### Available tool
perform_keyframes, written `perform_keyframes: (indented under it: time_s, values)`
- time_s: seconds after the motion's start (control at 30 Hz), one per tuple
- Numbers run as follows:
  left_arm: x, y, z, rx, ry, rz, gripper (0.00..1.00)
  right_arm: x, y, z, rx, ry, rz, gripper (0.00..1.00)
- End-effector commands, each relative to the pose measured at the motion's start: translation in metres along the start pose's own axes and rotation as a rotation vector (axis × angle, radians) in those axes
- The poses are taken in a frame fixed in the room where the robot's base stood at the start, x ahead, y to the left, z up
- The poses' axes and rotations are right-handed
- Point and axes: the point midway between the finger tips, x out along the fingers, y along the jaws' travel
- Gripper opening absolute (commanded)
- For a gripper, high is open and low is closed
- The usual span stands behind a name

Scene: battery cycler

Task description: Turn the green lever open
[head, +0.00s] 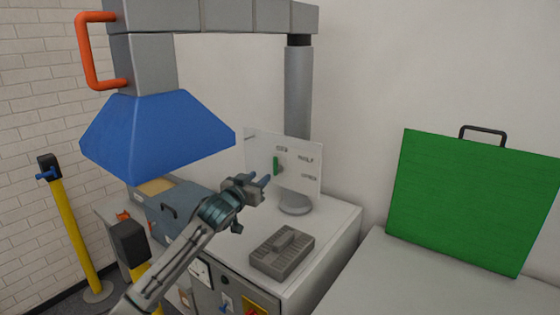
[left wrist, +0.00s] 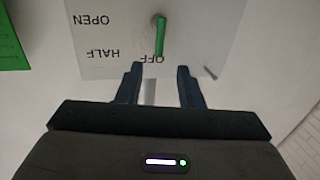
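The green lever (head: 276,166) is a short bar on a grey pivot, mounted on a pale upright panel (head: 309,172) behind the bench top. The panel bears the words OFF, HALF and OPEN, and the lever lies in line with OFF. In the left wrist view the picture is upside down, and the lever (left wrist: 160,37) stands just beyond the fingertips, roughly centred between them. My left gripper (head: 266,181) is open and empty, pointing at the panel, apart from the lever. It also shows in the left wrist view (left wrist: 157,70). My right gripper is not in view.
A blue hood (head: 155,138) hangs at the upper left beside an orange handle (head: 84,50). A grey block (head: 283,253) lies on the bench top (head: 335,222). A green case (head: 470,200) stands at the right. Yellow posts (head: 75,232) stand at the left.

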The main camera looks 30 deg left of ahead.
Motion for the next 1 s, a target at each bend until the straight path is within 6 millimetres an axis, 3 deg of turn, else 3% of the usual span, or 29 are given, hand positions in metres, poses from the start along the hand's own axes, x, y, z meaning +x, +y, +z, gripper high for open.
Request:
perform_keyframes:
  time_s: [0.17,0.6,1.0]
  values:
    - [0.018,0.000,-0.004,-0.006,0.001,-0.001,0.34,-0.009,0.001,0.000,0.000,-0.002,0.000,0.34]
    - [0.091,0.000,-0.003,-0.003,0.001,0.000,0.34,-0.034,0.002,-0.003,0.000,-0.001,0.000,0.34]
    - [0.107,0.000,0.000,0.001,0.000,0.000,0.34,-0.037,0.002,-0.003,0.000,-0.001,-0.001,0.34]
